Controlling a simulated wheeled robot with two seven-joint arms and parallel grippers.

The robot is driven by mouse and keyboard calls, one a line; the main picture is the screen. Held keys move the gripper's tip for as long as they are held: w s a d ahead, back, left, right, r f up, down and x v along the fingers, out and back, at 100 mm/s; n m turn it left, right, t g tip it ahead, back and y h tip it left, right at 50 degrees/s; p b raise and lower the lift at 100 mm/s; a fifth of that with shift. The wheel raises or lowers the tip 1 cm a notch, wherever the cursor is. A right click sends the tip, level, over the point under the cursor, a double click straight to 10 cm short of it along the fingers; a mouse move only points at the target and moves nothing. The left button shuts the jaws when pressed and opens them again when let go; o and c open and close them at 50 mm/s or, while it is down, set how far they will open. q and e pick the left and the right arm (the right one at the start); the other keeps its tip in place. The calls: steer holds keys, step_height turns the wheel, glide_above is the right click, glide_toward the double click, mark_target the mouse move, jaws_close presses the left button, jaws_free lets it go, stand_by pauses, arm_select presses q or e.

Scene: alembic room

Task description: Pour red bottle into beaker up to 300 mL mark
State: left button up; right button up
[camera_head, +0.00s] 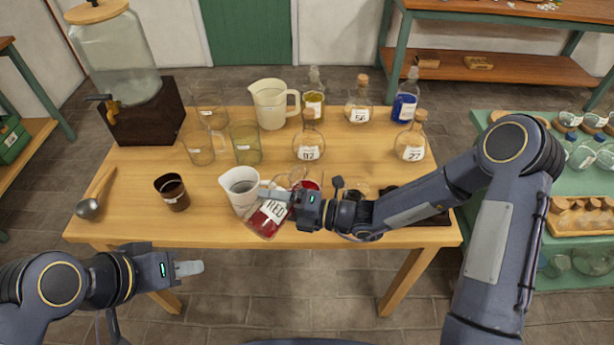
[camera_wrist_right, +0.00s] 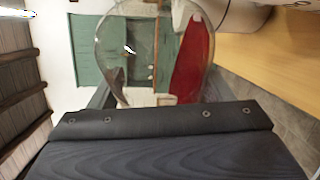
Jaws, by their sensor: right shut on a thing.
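The red bottle (camera_head: 265,220), clear glass with a white "RED" label and red liquid, is at the front of the table. My right gripper (camera_head: 277,198) is shut on it, and the bottle looks tilted. In the right wrist view its round glass (camera_wrist_right: 125,45) shows with red liquid along one side. A pale spouted beaker (camera_head: 236,186) stands upright just left of it. I cannot read its marks or level, nor tell whether liquid is flowing. My left gripper (camera_head: 188,268) is apart, in front of the table's left part, holding nothing visible; its finger gap is unclear.
Behind are glass mugs (camera_head: 201,150), a cream pitcher (camera_head: 270,104), and several labelled flasks (camera_head: 308,146). A dark cup (camera_head: 172,193) and a ladle (camera_head: 90,206) are left. More glass behind my right gripper, some showing red, is partly hidden.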

steer(key=shift+w+f+n+h+b, duration=0.1)
steer(key=shift+f+n+h+b, duration=0.3)
steer(key=shift+f+n+b, duration=1.05)
steer(key=shift+f+n, duration=0.05)
steer(key=shift+f+n+t+h+b, duration=0.3)
steer(key=shift+f+n+h+b, duration=0.2)
steer(key=shift+n+h+b, duration=0.5)
steer(key=f+n+b, duration=0.1)
steer(key=b, duration=0.2)
steer(key=shift+r+t, duration=0.1)
steer(key=shift+t, duration=0.2)
steer(key=n+b, duration=0.1)
steer(key=b, duration=0.2)
steer(key=shift+f+n+h, duration=0.3)
steer(key=shift+f+n, duration=0.1)
steer(key=b, duration=0.2)
steer(key=n+t+b, duration=0.1)
steer(key=b, duration=0.1)
steer(key=shift+w+d+f+h, duration=0.2)
steer(key=shift+w+h, duration=0.1)
steer(key=shift+h, duration=0.1)
steer(key=shift+w+r+n+b, duration=0.1)
steer(key=shift+n+b, duration=0.2)
steer(key=shift+n, duration=0.2)
